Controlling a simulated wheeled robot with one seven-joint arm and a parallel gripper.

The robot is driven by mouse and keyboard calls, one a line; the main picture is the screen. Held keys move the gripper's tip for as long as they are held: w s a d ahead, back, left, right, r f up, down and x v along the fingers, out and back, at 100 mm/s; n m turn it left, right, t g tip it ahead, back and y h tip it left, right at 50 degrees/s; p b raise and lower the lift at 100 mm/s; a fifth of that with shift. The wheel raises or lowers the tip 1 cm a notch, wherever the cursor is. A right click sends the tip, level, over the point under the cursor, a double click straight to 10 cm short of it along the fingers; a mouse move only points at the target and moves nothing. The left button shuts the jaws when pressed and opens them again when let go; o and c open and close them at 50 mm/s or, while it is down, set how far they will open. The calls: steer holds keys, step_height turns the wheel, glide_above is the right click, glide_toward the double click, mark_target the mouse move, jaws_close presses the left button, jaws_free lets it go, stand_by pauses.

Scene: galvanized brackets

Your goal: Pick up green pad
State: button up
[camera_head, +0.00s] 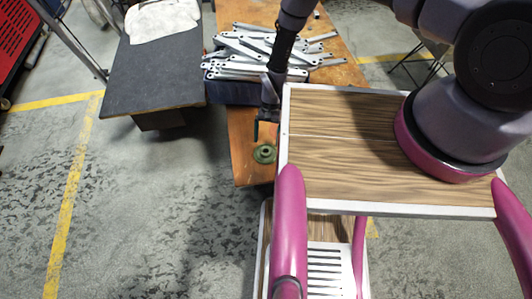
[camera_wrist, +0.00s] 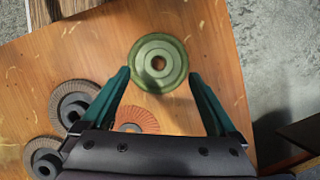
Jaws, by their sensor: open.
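The green pad (camera_wrist: 148,77) is a round disc with a hole in its middle, lying flat on the wooden table (camera_wrist: 100,45). In the head view the green pad (camera_head: 264,153) lies near the table's front end. My gripper (camera_wrist: 159,75) is open and empty, with its two dark green fingers pointing at the pad. In the wrist picture the fingertips sit left and right of the pad's near part. In the head view my gripper (camera_head: 265,130) hangs just behind the pad. I cannot tell the exact height of the fingertips.
In the wrist view an orange-red disc (camera_wrist: 137,118) and two grey abrasive discs (camera_wrist: 72,103) (camera_wrist: 42,150) lie nearby. A dark bin (camera_head: 230,92) heaped with galvanized brackets (camera_head: 260,50) stands behind. A dark table (camera_head: 150,80) with a white cloth (camera_head: 162,18) is left.

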mark_target(266, 151)
steer(key=x, duration=0.5)
steer(key=shift+d+r, duration=0.1)
jaws_close()
step_height(266, 151, up, 10)
stand_by(0.6)
